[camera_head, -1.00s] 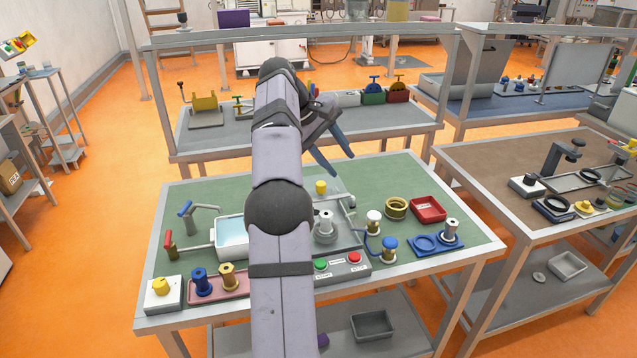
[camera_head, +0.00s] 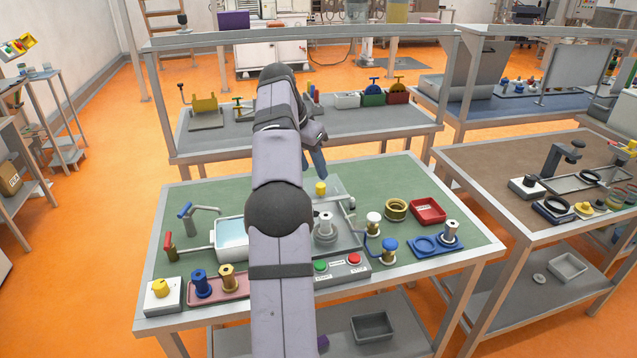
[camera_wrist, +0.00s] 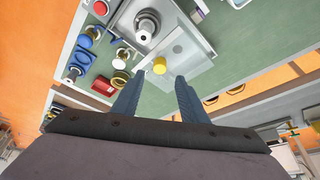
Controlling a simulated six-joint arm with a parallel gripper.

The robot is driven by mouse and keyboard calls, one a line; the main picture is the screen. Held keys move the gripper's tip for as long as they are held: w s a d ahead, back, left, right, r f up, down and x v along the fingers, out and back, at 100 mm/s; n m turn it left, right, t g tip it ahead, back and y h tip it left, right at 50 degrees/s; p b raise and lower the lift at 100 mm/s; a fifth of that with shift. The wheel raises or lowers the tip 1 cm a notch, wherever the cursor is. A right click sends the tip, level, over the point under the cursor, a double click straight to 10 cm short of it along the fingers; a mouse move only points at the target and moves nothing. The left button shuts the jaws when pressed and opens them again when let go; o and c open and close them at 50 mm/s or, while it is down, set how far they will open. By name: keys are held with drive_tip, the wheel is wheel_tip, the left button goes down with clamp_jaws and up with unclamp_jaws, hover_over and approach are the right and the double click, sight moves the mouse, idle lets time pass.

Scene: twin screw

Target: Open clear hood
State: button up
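The clear hood (camera_head: 333,186) is a see-through panel at the back of the grey machine on the green bench. A yellow knob (camera_head: 320,187) stands on it. In the wrist view the hood (camera_wrist: 185,48) shows as a pale transparent sheet, with the yellow knob (camera_wrist: 160,65) near its edge. My gripper (camera_head: 318,168) hangs above and behind the knob in the head view, partly hidden by my arm. In the wrist view my gripper (camera_wrist: 157,79) has its two blue fingers apart, with nothing between them. The knob shows just beyond the fingertips.
A grey spindle (camera_head: 325,228) stands in front of the hood. The button box (camera_head: 340,268) has green and red buttons. A blue-handled valve (camera_head: 388,250), brass ring (camera_head: 396,208) and red tray (camera_head: 428,209) are at right. A water basin (camera_head: 231,232) is at left.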

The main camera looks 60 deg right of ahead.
sight(320, 185)
drive_tip(key=shift+x, duration=3.6)
clamp_jaws()
